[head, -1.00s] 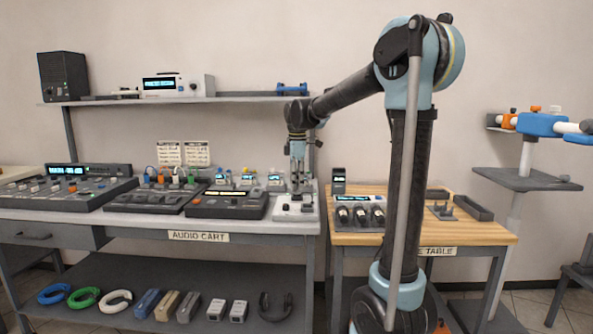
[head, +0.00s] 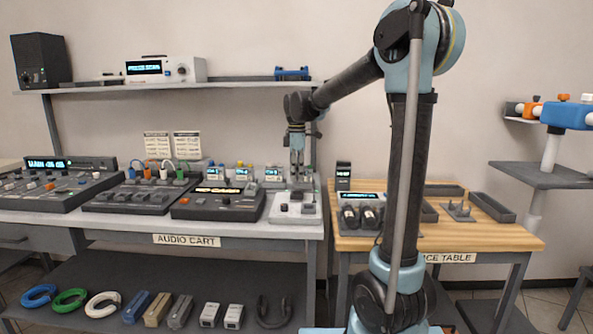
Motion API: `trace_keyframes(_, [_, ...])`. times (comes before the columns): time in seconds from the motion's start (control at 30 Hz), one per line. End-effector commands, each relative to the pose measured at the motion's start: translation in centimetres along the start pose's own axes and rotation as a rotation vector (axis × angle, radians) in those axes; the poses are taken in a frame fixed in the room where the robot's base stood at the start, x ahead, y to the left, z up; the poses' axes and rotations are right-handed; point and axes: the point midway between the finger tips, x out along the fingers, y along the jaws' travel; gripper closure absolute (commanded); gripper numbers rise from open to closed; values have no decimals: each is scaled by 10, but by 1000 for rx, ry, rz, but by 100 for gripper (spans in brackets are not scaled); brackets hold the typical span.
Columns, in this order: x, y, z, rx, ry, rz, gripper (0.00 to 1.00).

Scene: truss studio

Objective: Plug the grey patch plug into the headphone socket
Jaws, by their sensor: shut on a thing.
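My gripper (head: 297,178) points straight down above the back of a small white-topped unit (head: 285,217) at the right end of the audio cart. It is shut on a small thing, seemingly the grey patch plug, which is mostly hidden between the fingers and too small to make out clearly. The unit has dark knobs or fittings on top. I cannot pick out the headphone socket at this size, nor tell whether the plug touches the unit.
A dark mixer (head: 218,205) stands close left of the white-topped unit, with more consoles beyond. A shelf (head: 200,87) runs above the cart (head: 120,226). The wooden table (head: 470,234) to the right holds dark trays and devices.

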Motion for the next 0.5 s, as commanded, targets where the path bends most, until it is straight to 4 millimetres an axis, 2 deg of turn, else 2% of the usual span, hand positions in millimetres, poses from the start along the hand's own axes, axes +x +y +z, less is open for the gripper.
trace_keyframes(0.23, [23,0,3,4,0,0,100])
trace_keyframes(0.5, [35,0,3,5,0,0,100])
